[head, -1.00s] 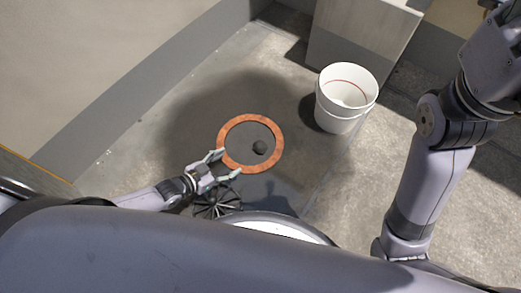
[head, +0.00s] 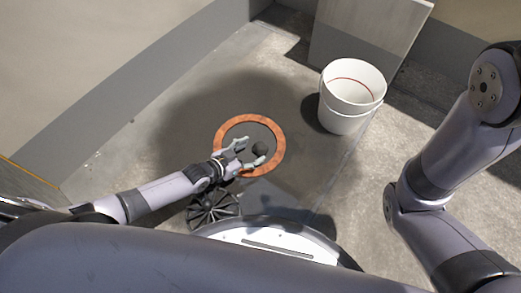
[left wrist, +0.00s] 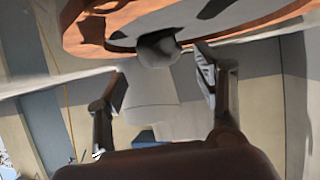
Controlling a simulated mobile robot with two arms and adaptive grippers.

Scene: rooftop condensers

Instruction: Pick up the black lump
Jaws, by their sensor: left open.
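The black lump (head: 260,149) is small, dark and roundish. It lies inside an orange-brown ring (head: 221,133) on the floor, right of the ring's middle. My left gripper (head: 250,152) is open and reaches over the near part of the ring, with its fingertips close to the lump. My right gripper is out of view; only my right arm shows.
A white bucket (head: 346,112) stands on the floor right of the ring, in front of a grey box-like block (head: 362,42). A low wall (head: 110,90) runs along the left. A dark spoked round thing (head: 212,210) shows below my left gripper. Floor between ring and bucket is clear.

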